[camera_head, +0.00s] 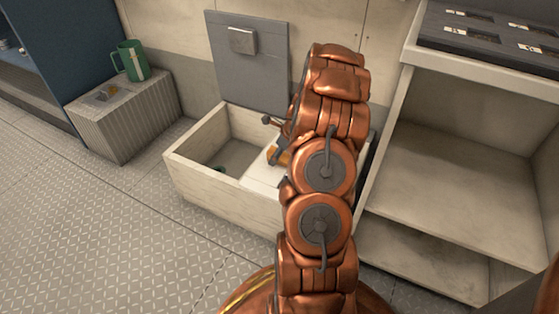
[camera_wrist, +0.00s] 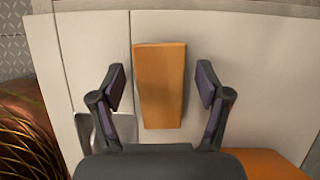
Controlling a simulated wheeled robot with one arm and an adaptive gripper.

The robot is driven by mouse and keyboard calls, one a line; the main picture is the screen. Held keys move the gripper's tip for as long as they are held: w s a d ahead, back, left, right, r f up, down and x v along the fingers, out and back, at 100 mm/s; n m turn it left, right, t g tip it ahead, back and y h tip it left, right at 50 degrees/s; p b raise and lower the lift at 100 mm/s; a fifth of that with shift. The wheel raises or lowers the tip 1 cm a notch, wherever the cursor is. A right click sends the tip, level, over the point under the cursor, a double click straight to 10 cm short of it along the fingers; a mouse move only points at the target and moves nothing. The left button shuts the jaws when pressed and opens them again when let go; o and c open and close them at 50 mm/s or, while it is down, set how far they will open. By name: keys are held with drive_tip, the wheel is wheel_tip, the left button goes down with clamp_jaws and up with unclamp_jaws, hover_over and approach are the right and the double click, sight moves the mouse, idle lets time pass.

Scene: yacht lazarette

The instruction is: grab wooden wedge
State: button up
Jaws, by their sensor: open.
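The wooden wedge (camera_wrist: 160,85) is an orange-brown block on a pale surface in the wrist view. It lies lengthwise between the two fingers of my gripper (camera_wrist: 161,82), with a visible gap on each side. My gripper is open and holds nothing. In the head view my gripper (camera_head: 277,135) is over the pale open box, mostly hidden by my arm. A small orange patch shows beside it there, probably the wedge.
The open box (camera_head: 225,200) has a raised grey lid (camera_head: 250,65). A second orange surface (camera_wrist: 265,163) shows at lower right in the wrist view. Shelves (camera_head: 455,180) stand close on the right. A ribbed crate (camera_head: 125,120) with a green mug (camera_head: 133,62) stands left.

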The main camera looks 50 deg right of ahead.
drive_tip(key=c, duration=1.3)
drive_tip(key=shift+r, duration=0.1)
